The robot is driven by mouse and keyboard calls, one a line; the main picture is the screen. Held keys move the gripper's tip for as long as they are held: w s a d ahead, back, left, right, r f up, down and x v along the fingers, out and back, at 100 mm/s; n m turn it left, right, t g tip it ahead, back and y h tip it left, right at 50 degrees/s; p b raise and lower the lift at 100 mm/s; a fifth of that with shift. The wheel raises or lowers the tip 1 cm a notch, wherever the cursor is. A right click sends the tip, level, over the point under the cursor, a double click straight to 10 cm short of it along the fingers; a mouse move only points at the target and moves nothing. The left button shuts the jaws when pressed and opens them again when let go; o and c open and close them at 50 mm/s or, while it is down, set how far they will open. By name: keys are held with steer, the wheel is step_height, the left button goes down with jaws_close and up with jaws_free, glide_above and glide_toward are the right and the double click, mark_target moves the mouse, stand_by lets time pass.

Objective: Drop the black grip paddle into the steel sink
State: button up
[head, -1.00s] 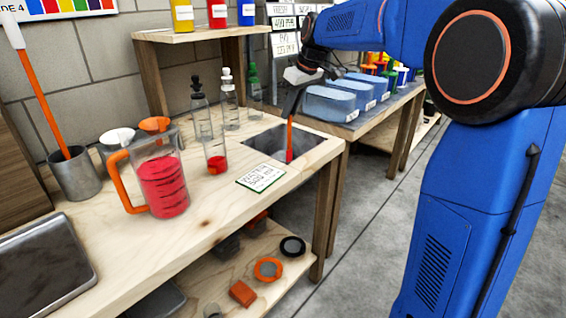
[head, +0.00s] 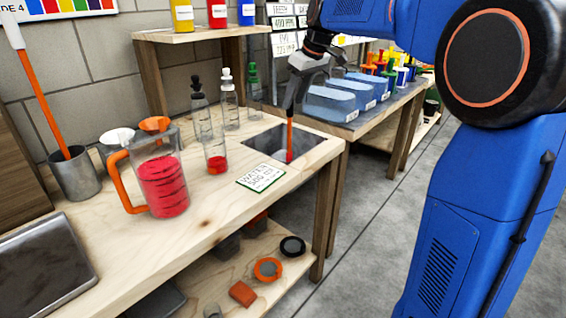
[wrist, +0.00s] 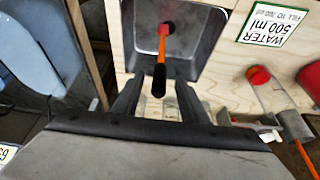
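The black grip paddle (wrist: 159,78) has a black handle, an orange shaft and a red end. In the wrist view it lies between my fingertips, with a gap visible on each side of the handle. In the head view its orange shaft (head: 289,135) points down over the steel sink (head: 262,145), its red end low at the sink's right side. I cannot tell whether that end touches the sink floor. The sink (wrist: 200,42) is a grey basin set in the wooden bench. My gripper (wrist: 158,88) is above the sink, its fingers apart; it also shows in the head view (head: 289,104).
A jug of red liquid (head: 163,180), a cylinder with red liquid (head: 215,150) and dropper bottles (head: 201,115) stand left of the sink. A water card (head: 261,178) lies in front of it. Blue-filled tubs (head: 330,104) stand close behind on another bench.

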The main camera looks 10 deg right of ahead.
steer(key=v, duration=1.3)
steer(key=shift+w+a, duration=0.1)
steer(key=s+d+f+m+h, duration=0.1)
steer(key=s+f+m, duration=0.2)
steer(key=s+f, duration=1.2)
steer(key=s+d+f+m+t+h, duration=0.1)
steer(key=s+f+m, duration=0.3)
steer(key=s+f, duration=1.2)
steer(key=s+d, duration=0.1)
steer(key=s, duration=0.6)
steer(key=shift+h, duration=0.4)
